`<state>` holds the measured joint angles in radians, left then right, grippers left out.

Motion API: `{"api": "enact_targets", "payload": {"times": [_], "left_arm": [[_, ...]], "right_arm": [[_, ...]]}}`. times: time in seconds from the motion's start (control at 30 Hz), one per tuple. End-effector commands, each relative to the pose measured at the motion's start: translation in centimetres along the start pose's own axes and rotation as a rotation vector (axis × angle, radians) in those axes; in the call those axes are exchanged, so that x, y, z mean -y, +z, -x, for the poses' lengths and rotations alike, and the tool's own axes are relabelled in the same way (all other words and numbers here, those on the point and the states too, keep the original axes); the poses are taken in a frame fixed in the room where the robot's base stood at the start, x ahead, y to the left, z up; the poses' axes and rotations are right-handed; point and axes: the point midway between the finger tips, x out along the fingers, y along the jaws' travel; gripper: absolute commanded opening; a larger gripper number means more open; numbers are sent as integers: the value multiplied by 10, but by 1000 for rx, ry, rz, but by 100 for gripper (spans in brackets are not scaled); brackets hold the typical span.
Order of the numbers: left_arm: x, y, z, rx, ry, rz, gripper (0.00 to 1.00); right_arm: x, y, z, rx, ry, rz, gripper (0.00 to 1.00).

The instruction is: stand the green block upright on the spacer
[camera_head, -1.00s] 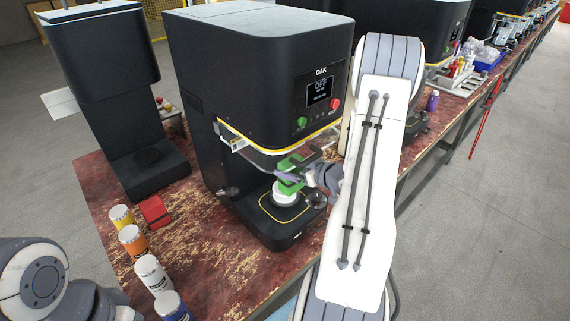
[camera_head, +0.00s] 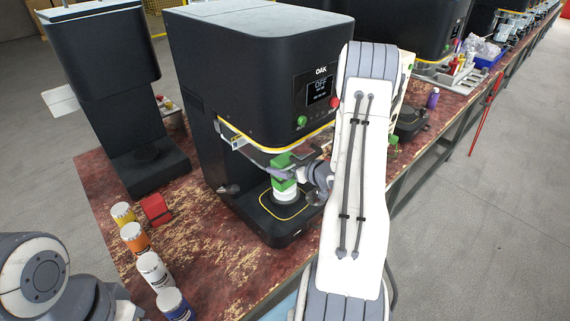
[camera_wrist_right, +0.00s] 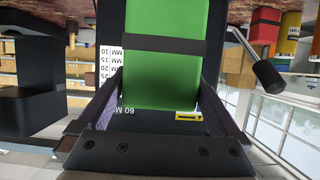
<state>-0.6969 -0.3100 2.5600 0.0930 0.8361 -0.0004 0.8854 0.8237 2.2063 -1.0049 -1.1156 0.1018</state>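The green block (camera_head: 284,162) is upright above the white round spacer (camera_head: 285,194) in the head view. Its lower end appears to meet the spacer's top, but whether it bears on it I cannot tell. My right gripper (camera_head: 287,174) reaches in from the right with a finger across the block's front. In the right wrist view the block (camera_wrist_right: 165,75), with a dark band, fills the gap between both fingertips, which appear to touch its sides. The spacer is hidden there. My left gripper is not visible; only part of my left arm shows at lower left.
The spacer stands on the black base of the OAK machine (camera_head: 260,60), under its overhanging head. A red block (camera_head: 156,209) and several cans (camera_head: 135,238) stand on the worn red bench (camera_head: 215,255) at left. Another black machine (camera_head: 100,50) stands farther left.

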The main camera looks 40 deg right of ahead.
Motion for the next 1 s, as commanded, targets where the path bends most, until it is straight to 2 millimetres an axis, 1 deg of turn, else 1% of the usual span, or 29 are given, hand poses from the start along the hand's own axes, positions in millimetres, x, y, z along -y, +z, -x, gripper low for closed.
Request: {"api": "enact_targets", "payload": {"times": [0.07,0.17,0.27,0.5,0.6,0.7,0.83,1.0], "left_arm": [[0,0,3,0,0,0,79],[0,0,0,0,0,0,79],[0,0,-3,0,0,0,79],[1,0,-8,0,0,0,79],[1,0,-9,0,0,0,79],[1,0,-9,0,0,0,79],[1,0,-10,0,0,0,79],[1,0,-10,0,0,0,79]], "right_arm": [[0,-4,1,0,0,0,100],[-1,-2,10,0,3,-1,100],[-1,-2,29,-1,5,-1,100],[-2,-3,82,-2,6,1,100],[-1,-3,99,-1,5,1,100],[-1,-3,112,-1,4,-1,100],[0,-3,120,0,2,0,100],[0,-3,122,0,-1,1,100]]}}
